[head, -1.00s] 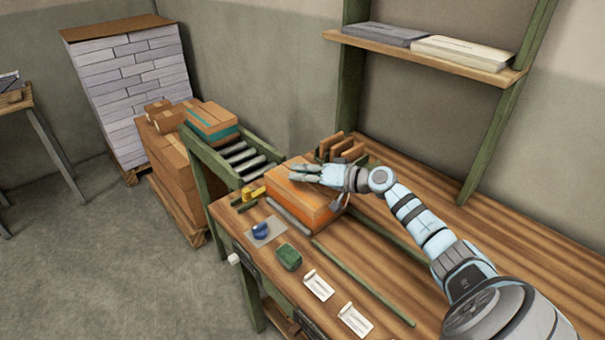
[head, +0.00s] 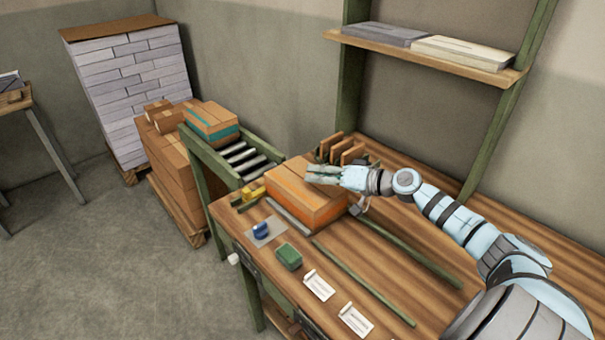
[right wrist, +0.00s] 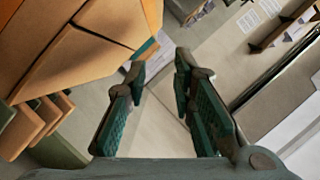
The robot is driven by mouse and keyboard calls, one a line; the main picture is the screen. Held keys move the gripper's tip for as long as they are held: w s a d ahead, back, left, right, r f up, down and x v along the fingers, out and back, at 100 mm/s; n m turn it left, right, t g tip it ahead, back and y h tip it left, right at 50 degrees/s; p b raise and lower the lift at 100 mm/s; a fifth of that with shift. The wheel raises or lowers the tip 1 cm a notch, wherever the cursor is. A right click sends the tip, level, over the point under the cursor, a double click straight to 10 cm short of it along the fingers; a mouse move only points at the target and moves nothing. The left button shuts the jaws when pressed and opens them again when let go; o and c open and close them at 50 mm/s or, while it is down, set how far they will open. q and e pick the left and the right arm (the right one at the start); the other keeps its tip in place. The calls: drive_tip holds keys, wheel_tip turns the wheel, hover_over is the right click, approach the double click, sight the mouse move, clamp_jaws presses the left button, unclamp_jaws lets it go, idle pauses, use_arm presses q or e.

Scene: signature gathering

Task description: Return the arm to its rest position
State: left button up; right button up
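My right arm reaches in from the right in the head view. Its gripper (head: 312,172) is over or beside the top right part of the orange cardboard box (head: 296,212) on the workbench; whether it touches the box I cannot tell from the head view. In the right wrist view the two green-padded fingers of the right gripper (right wrist: 158,70) stand apart with nothing between them, so it is open and empty. A brown box surface (right wrist: 85,50) fills the upper left there, beside the fingers. My left gripper is not in view.
The wooden bench (head: 385,255) holds a blue item (head: 261,230), a green pad (head: 289,256), white paper slips (head: 319,285) and brown upright dividers (head: 350,152). A roller conveyor (head: 245,160) carries a teal-striped box (head: 211,120). A shelf (head: 440,62) hangs above at right.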

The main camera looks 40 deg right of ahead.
sight(303, 186)
drive_tip(key=shift+v, duration=1.2)
drive_tip(key=shift+w, duration=0.15)
drive_tip(key=x, duration=0.7)
drive_tip(key=shift+w+a, duration=0.1)
drive_tip(key=v, duration=0.4)
drive_tip(key=shift+s+d+f+b, duration=0.1)
drive_tip(key=shift+s+d+b, duration=0.1)
drive_tip(key=shift+s+b, duration=0.2)
drive_tip(key=p+v, duration=0.1)
drive_tip(key=v, duration=0.1)
drive_tip(key=p+v, duration=0.2)
drive_tip(key=shift+s+r, duration=0.3)
drive_tip(key=shift+r, duration=0.15)
drive_tip(key=shift+s+p, duration=0.3)
drive_tip(key=shift+p, duration=0.1)
drive_tip(key=shift+d+f, duration=0.1)
drive_tip(key=shift+f, duration=0.05)
